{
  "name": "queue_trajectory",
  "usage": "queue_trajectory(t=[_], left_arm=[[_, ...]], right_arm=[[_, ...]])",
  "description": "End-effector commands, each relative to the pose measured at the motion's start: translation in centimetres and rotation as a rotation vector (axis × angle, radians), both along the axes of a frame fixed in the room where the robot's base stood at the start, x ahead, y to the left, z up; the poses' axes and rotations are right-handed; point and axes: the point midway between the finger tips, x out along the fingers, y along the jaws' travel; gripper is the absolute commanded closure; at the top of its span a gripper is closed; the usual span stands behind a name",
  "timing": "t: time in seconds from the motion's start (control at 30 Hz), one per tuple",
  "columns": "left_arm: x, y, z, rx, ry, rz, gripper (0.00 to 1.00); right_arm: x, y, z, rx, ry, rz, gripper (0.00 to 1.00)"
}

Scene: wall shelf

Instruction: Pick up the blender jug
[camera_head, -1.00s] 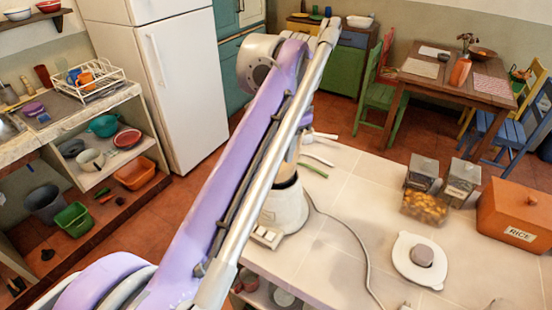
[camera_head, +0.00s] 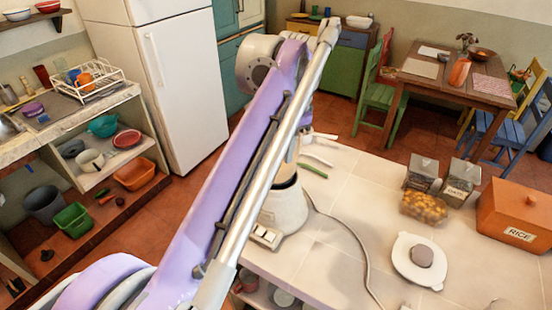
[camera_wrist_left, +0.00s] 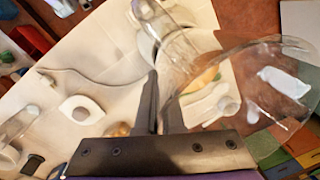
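The clear blender jug (camera_wrist_left: 270,95) fills the right of the left wrist view, its wide see-through wall curving close to the camera. The white blender base (camera_head: 285,207) stands at the counter's left edge in the head view, partly behind my left arm. My left gripper (camera_wrist_left: 161,85) shows two dark fingers close together with a narrow gap, at the near side of the jug. They appear shut on its clear handle, though the glass is hard to make out. In the head view my arm hides most of the jug and gripper. My right gripper is not in view.
On the counter (camera_head: 340,250) lie a cable (camera_head: 345,240), a white lid (camera_head: 420,260), a tub of yellow food (camera_head: 424,207), two clear-sided jars (camera_head: 461,180) and an orange rice box (camera_head: 515,215). Utensils (camera_head: 317,160) lie near the far edge. The counter's middle is mostly clear.

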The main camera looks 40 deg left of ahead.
Motion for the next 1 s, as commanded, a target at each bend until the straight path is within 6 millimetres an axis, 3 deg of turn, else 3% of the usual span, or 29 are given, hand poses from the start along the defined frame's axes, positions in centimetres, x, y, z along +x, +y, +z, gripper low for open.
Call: queue_trajectory(t=[0.47, 1.0], left_arm=[[0.1, 0.1, 0.8, 0.002, -0.001, 0.000, 1.00], [0.1, 0.1, 5.4, 0.002, -0.002, 0.000, 1.00]], right_arm=[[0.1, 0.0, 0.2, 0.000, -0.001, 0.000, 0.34], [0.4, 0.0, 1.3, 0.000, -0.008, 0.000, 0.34]])
